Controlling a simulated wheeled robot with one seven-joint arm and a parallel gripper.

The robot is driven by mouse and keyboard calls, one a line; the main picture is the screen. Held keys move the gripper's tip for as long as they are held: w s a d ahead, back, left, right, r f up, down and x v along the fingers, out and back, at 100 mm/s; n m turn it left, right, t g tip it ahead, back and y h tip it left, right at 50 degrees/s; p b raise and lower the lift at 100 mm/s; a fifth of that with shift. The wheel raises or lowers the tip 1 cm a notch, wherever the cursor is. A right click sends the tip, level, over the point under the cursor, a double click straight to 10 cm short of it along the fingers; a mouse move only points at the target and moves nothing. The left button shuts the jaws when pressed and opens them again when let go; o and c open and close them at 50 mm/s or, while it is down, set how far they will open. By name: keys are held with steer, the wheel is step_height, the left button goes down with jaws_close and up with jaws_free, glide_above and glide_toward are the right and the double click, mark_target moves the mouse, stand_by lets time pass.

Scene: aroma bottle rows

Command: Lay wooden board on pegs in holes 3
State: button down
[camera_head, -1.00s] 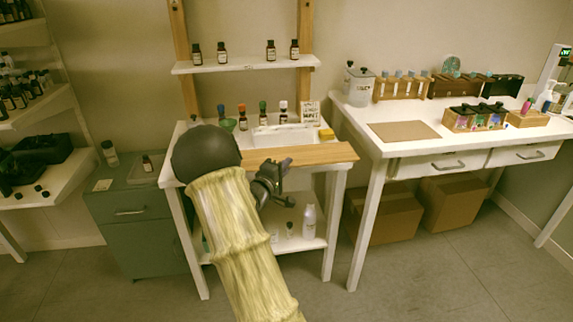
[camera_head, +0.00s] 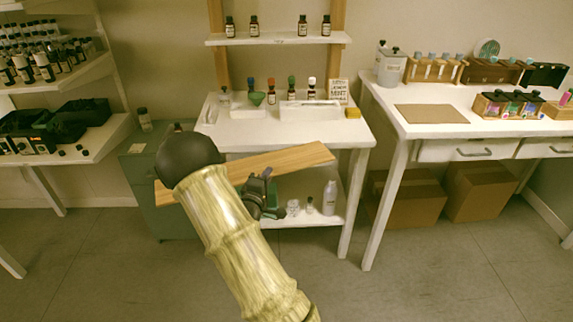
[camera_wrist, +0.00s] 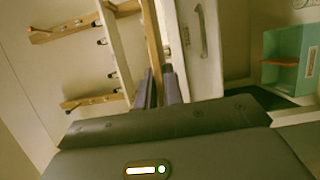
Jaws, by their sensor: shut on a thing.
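The long wooden board (camera_head: 298,160) is in front of the white table, slanting up to the right in the head view. My gripper (camera_head: 264,190) is shut on it near its middle, partly hidden by my arm. In the wrist view my gripper's fingers (camera_wrist: 162,88) close around the board (camera_wrist: 154,38), seen edge-on. Two wooden uprights (camera_head: 216,62) (camera_head: 338,58) stand behind the table and carry a white shelf (camera_head: 275,40). They show sideways in the wrist view (camera_wrist: 85,21). I cannot clearly make out the pegs or number the holes.
The white table (camera_head: 340,134) bears several small bottles, a green funnel (camera_head: 257,98), a card (camera_head: 339,91) and a yellow block (camera_head: 353,113). Several bottles stand on the shelf. A teal cabinet (camera_head: 140,185) is left; a white desk (camera_head: 375,100) is right. Floor in front is open.

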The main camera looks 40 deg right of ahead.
steer(key=s+a+f+n+t+y, duration=0.1)
steer(key=a+f+n+t+y, duration=0.2)
steer(key=a, duration=0.8)
steer(key=s+a+f+n+t+y, duration=0.1)
steer(key=a+f+n+t+y, duration=0.2)
steer(key=a+f+y, duration=0.3)
steer(key=a, duration=0.5)
steer(key=shift+s+f+n, duration=0.2)
steer(key=shift+f+n, duration=0.2)
steer(key=shift+w, duration=0.1)
